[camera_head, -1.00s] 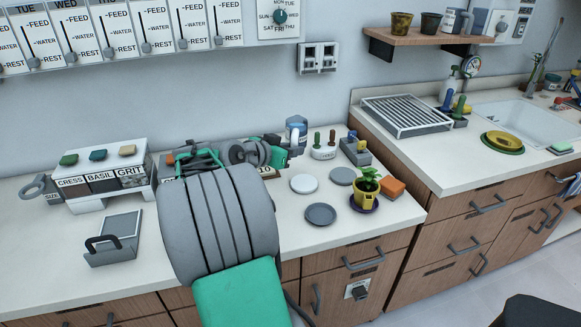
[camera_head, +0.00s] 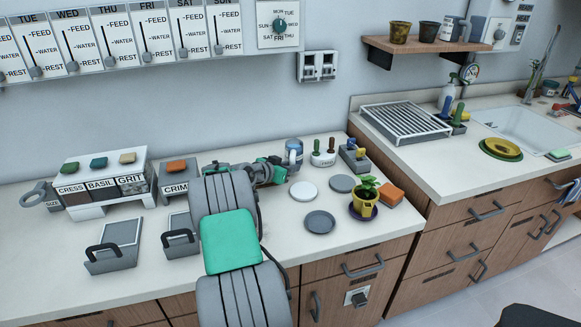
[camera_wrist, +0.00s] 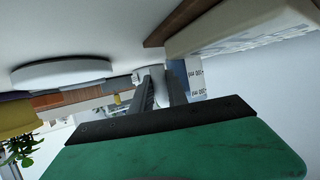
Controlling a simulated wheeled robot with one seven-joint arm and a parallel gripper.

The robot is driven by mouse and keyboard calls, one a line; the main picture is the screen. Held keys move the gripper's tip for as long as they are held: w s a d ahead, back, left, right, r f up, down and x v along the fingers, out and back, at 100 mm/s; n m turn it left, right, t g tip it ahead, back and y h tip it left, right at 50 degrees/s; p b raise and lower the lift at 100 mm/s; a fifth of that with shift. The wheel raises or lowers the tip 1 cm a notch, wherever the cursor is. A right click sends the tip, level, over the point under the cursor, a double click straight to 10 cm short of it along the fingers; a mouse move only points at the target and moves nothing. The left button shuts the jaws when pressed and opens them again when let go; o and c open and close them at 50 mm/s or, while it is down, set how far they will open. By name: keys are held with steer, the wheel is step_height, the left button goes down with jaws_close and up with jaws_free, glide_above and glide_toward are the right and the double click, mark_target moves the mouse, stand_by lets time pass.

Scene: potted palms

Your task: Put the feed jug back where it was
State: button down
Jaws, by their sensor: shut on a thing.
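The feed jug (camera_head: 295,151), blue and white, is at the back of the counter near the wall, right of my arm. My gripper (camera_head: 280,166) reaches it from the left and is shut on it, apparently at the handle. In the wrist view, the two dark fingers (camera_wrist: 158,82) close around a pale part, beside the jug's blue and white marked side (camera_wrist: 196,80). The wrist picture is upside down. I cannot tell whether the jug's base touches the counter.
White (camera_head: 303,191), grey (camera_head: 342,184) and dark grey (camera_head: 320,222) discs lie just right of my arm. Labelled bins (camera_head: 104,185) stand left.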

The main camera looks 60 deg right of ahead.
steer(key=shift+r, duration=0.1)
steer(key=c, duration=1.3)
jaws_free()
steer(key=shift+r, duration=0.1)
steer(key=v, duration=1.2)
steer(key=shift+a, duration=0.1)
